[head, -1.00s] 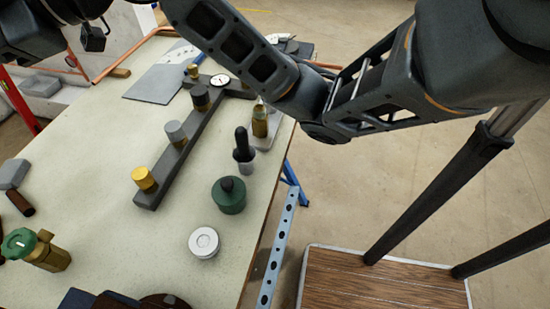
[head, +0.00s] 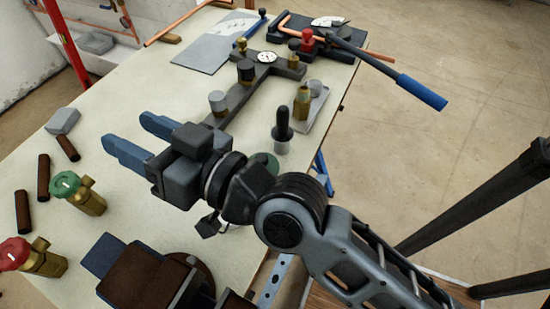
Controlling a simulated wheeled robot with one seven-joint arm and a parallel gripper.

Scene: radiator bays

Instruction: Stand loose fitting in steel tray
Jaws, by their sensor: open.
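My gripper (head: 126,131) is open and empty, its two blue fingers apart over the left-middle of the bench. A small pale steel tray (head: 320,112) lies near the bench's right edge. A brass fitting (head: 302,104) stands upright on it, with a grey round-topped part behind. Brass valve fittings stand at the left: one with a green handle (head: 67,184), one with a red handle (head: 15,253). Both are apart from my gripper. I cannot tell which fitting is the loose one.
A dark bar (head: 232,101) with several knobs and a gauge (head: 267,57) crosses the bench. A black-handled tool (head: 283,127) stands beside it. Brown tubes (head: 23,210) and a grey block (head: 62,121) lie left. A blue-handled tool (head: 421,91) overhangs the far right edge.

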